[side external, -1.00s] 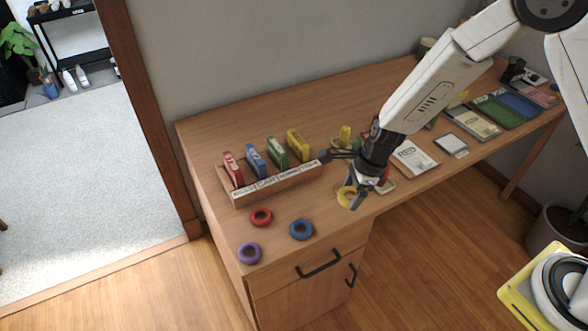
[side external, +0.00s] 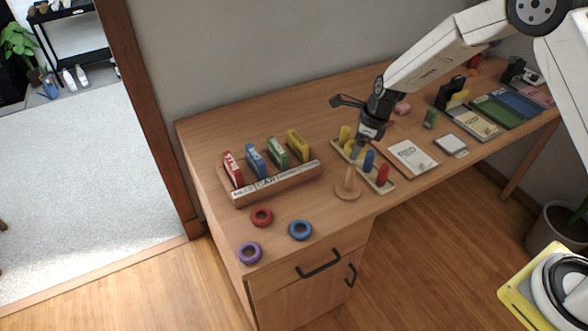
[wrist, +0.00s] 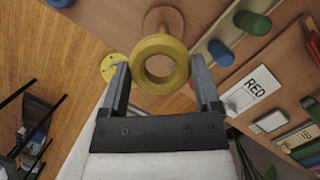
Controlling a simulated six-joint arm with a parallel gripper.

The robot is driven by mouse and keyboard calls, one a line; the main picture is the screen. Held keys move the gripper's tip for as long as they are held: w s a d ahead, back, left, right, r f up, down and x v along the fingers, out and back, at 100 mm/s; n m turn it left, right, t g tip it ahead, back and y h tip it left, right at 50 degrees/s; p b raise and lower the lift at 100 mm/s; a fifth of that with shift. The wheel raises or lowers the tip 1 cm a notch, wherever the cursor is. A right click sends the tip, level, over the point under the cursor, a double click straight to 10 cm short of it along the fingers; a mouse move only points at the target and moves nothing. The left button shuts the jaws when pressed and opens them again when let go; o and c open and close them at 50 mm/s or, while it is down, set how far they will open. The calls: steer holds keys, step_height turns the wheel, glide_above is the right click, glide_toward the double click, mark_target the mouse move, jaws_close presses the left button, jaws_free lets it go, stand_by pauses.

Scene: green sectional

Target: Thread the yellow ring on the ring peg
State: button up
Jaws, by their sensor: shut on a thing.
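The yellow ring (wrist: 138,66) is between the two fingers of my gripper (wrist: 160,72) in the wrist view, with its hole facing the camera. My gripper is shut on it. In the side view my gripper (side external: 359,148) is above the desk, behind the ring peg, and I cannot make out the ring there. The wooden ring peg (side external: 348,178) stands upright on a round base near the desk's front edge, with no ring on it. In the wrist view the peg's base (wrist: 163,18) shows just beyond the ring, partly covered by it.
A tray of coloured pegs (side external: 384,186) stands right beside the ring peg. A wooden rack (side external: 277,184) with coloured cards is to the left. Red (side external: 262,217), blue (side external: 301,230) and purple (side external: 250,252) rings lie on the desk in front. A white card (side external: 412,157) lies to the right.

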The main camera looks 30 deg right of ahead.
steer(key=shift+f, duration=0.4)
glide_toward(349, 189)
steer(key=shift+w+a+f, duration=0.15)
steer(key=shift+w+f, duration=0.3)
steer(key=shift+f, duration=0.45)
steer(key=shift+w+a+f, duration=0.15)
steer(key=shift+w+f, duration=0.25)
steer(key=shift+f, duration=0.45)
steer(key=shift+w+a+f, duration=0.15)
steer(key=shift+w+f, duration=0.3)
steer(key=shift+f, duration=0.45)
steer(key=shift+s+f, duration=0.15)
steer(key=shift+f, duration=0.65)
steer(key=shift+a+f, duration=0.1)
steer(key=shift+f, duration=0.05)
stand_by(0.6)
steer(key=o, duration=1)
steer(key=shift+r, duration=0.8)
steer(key=v, duration=0.8)
steer(key=shift+r, duration=0.15)
